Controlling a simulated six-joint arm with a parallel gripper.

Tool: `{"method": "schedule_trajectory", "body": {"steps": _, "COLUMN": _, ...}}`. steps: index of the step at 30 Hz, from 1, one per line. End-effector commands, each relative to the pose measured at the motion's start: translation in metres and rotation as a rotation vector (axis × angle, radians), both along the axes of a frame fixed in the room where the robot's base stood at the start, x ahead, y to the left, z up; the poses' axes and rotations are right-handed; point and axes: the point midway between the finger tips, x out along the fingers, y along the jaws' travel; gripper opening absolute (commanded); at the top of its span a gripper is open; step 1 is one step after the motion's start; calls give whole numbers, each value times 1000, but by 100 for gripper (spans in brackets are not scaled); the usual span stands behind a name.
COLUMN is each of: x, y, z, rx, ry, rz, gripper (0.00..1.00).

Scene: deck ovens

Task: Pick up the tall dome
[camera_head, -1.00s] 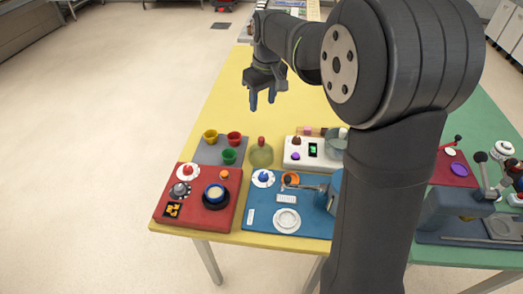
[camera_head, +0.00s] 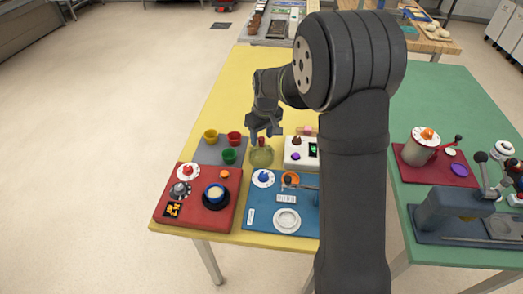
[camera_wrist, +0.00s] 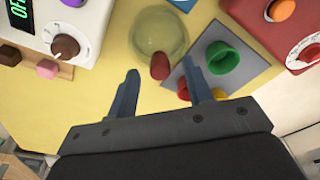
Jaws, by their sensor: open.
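The tall dome (camera_head: 261,157) is a see-through, yellowish-green cover with a red knob (camera_head: 261,141) on top, upright on the yellow table. In the wrist view the dome (camera_wrist: 159,32) is at top centre, with its red knob (camera_wrist: 160,66) showing between the two blue-grey fingertips. My gripper (camera_head: 262,136) is open and empty, pointing down right over the dome; its fingertips (camera_wrist: 160,72) lie on either side of the knob in the wrist view. I cannot tell how far above the knob they are.
Left of the dome, a grey mat (camera_head: 203,157) holds yellow, red and green cups. A white machine (camera_head: 297,160) with knobs stands close on the right. A red oven panel (camera_head: 186,205) and a blue panel (camera_head: 256,209) lie in front. The yellow table behind is clear.

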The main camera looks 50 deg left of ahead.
Motion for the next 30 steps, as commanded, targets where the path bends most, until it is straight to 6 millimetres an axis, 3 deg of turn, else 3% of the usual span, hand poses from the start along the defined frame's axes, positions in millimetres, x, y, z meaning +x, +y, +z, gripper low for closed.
{"method": "schedule_trajectory", "body": {"steps": 4, "x": 0, "y": 2, "z": -18, "rx": -1, "ry": 1, "rz": 0, "gripper": 46}}
{"method": "schedule_trajectory", "body": {"steps": 12, "x": 0, "y": 3, "z": -21, "rx": 0, "ry": 0, "rz": -1, "gripper": 46}}
{"method": "schedule_trajectory", "body": {"steps": 17, "x": 0, "y": 3, "z": -21, "rx": 0, "ry": 0, "rz": -1, "gripper": 19}}
{"method": "schedule_trajectory", "body": {"steps": 19, "x": 0, "y": 3, "z": -21, "rx": 0, "ry": 0, "rz": -1, "gripper": 3}}
{"method": "schedule_trajectory", "body": {"steps": 30, "x": 0, "y": 2, "z": -20, "rx": -1, "ry": 0, "rz": -1, "gripper": 3}}
